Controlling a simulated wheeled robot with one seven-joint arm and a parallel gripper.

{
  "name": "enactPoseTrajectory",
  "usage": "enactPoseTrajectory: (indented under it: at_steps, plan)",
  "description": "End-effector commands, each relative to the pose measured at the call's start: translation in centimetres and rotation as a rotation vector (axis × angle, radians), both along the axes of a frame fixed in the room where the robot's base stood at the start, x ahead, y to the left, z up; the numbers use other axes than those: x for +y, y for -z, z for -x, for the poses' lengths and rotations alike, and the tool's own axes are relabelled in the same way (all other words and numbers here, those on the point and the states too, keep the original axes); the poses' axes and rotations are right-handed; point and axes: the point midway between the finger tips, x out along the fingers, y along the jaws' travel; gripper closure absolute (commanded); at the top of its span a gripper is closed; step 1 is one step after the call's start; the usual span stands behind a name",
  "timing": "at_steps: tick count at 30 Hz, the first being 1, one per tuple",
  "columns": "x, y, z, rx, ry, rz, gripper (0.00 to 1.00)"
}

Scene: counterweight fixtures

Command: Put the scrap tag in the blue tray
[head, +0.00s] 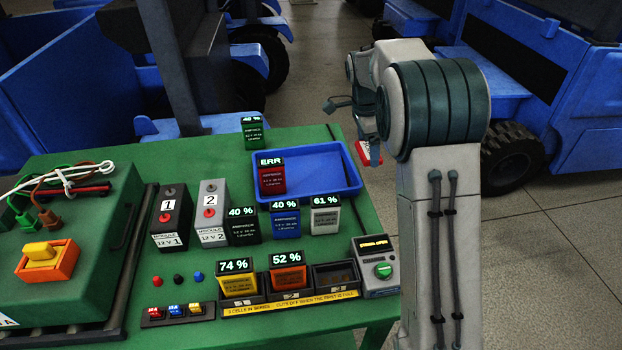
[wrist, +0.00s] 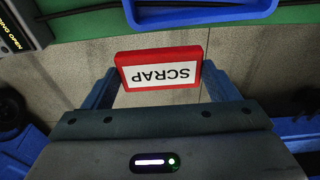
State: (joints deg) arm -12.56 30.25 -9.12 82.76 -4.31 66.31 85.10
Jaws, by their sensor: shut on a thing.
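The scrap tag (wrist: 158,70) is a red block with a white label reading SCRAP, upside down in the wrist view. My gripper (wrist: 160,82) is shut on it, with one blue finger at each side. In the head view the tag (head: 363,152) shows as a small red and white piece at my gripper (head: 368,150), just off the table's right edge. The blue tray (head: 331,170) lies to its left on the green table, and its rim (wrist: 200,20) shows at the top of the wrist view. A red ERR cell (head: 271,177) stands at the tray's left end.
Several labelled cells stand in front of the tray, including a blue one (head: 286,221) and a white one (head: 325,214). A green cell (head: 252,131) stands behind it. A grey box with a green knob (head: 381,268) is at the front right. The tray's right part is clear.

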Motion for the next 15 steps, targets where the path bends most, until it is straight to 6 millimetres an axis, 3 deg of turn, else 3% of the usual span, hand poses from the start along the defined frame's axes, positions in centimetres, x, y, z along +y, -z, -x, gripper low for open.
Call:
enactPoseTrajectory:
  at_steps: [9,15]
  plan:
    - [6.5,4.1,-2.5,0.003,-0.006,0.001,0.41]
    - [9.5,6.0,-3.8,0.001,-0.004,0.0,0.41]
